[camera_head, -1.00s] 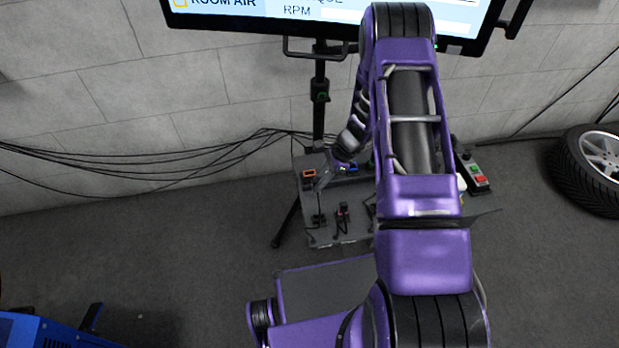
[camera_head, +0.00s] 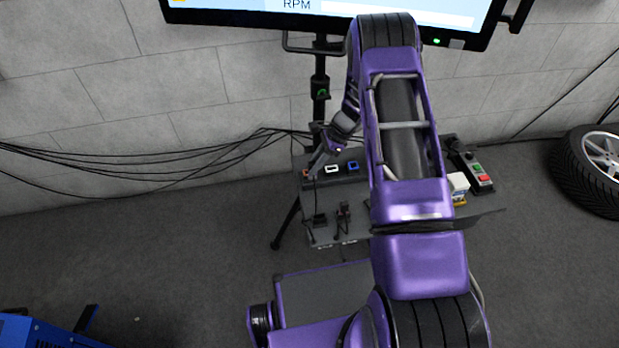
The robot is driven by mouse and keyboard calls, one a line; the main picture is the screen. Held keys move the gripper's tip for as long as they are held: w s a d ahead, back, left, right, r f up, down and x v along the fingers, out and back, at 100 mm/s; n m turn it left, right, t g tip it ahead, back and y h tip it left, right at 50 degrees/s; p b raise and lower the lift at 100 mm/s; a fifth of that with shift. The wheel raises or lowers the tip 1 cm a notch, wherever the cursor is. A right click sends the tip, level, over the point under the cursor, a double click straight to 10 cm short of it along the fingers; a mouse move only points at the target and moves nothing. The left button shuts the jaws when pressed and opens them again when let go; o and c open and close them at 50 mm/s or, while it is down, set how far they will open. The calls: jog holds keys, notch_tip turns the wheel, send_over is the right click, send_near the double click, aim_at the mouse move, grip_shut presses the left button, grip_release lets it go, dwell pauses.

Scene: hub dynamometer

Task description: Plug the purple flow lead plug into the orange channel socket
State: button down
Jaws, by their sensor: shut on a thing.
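The orange channel socket (camera_head: 306,173) is at the left end of a row on the small grey stand, mostly covered by my gripper. My gripper (camera_head: 314,174) points down and left, right at the orange socket. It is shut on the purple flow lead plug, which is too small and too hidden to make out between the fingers. A thin dark lead shows below the fingertips. I cannot tell whether the plug touches the socket or is in it.
A white socket (camera_head: 332,169) and a blue socket (camera_head: 353,166) sit to the right in the row. Black plugs (camera_head: 343,212) stand at the stand's front. A control box (camera_head: 480,178) is at right. Cables (camera_head: 170,160) run along the wall; a screen (camera_head: 330,12) hangs above.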

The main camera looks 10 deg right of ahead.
jog(key=shift+w+b, duration=0.45)
jog(key=shift+w, duration=1.75)
jog(key=shift+f, duration=0.4)
jog(key=shift+f, duration=0.2)
jog(key=shift+f, duration=1.3)
jog(key=c, duration=0.7)
grip_release()
jog(key=shift+o, duration=0.2)
